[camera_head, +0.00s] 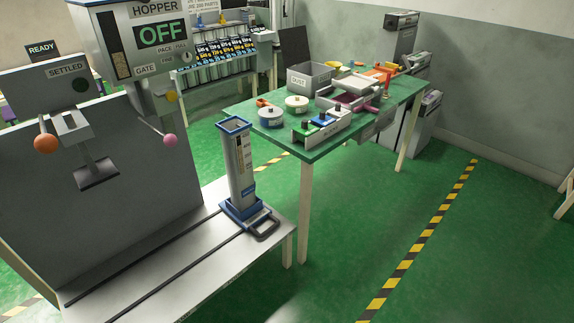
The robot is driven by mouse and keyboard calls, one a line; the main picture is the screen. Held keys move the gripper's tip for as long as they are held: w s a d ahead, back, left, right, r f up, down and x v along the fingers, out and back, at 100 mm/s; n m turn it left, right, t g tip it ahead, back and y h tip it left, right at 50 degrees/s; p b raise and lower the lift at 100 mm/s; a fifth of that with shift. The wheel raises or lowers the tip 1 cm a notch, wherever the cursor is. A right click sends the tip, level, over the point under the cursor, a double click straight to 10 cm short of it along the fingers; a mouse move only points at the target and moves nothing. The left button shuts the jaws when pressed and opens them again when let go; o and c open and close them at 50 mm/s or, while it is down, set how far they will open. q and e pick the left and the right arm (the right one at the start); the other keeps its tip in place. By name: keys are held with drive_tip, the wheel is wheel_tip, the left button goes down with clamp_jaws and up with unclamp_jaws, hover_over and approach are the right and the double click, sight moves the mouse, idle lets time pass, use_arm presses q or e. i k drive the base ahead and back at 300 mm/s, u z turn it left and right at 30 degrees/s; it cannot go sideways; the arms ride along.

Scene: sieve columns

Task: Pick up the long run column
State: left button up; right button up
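A tall grey column (240,170) with a blue rim at its open top and a blue foot stands upright near the right end of the metal bench. It has a label strip on its side, too small to read, and I cannot tell whether it is the long run column. Neither of my grippers is in view.
Two dark rails (150,262) run along the bench (95,262). A hopper unit reading OFF (158,33) and a panel reading SETTLED (68,71) stand left. A green table (332,142) behind holds a DUST bin (310,77) and several coloured parts. Floor at right is clear.

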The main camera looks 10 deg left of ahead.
sight(234, 131)
drive_tip(key=z, duration=0.6)
drive_tip(key=i, duration=0.95)
drive_tip(key=z, duration=0.45)
drive_tip(key=i, duration=1.05)
drive_tip(key=u, duration=0.85)
drive_tip(key=i, duration=0.7)
drive_tip(key=u, duration=0.85)
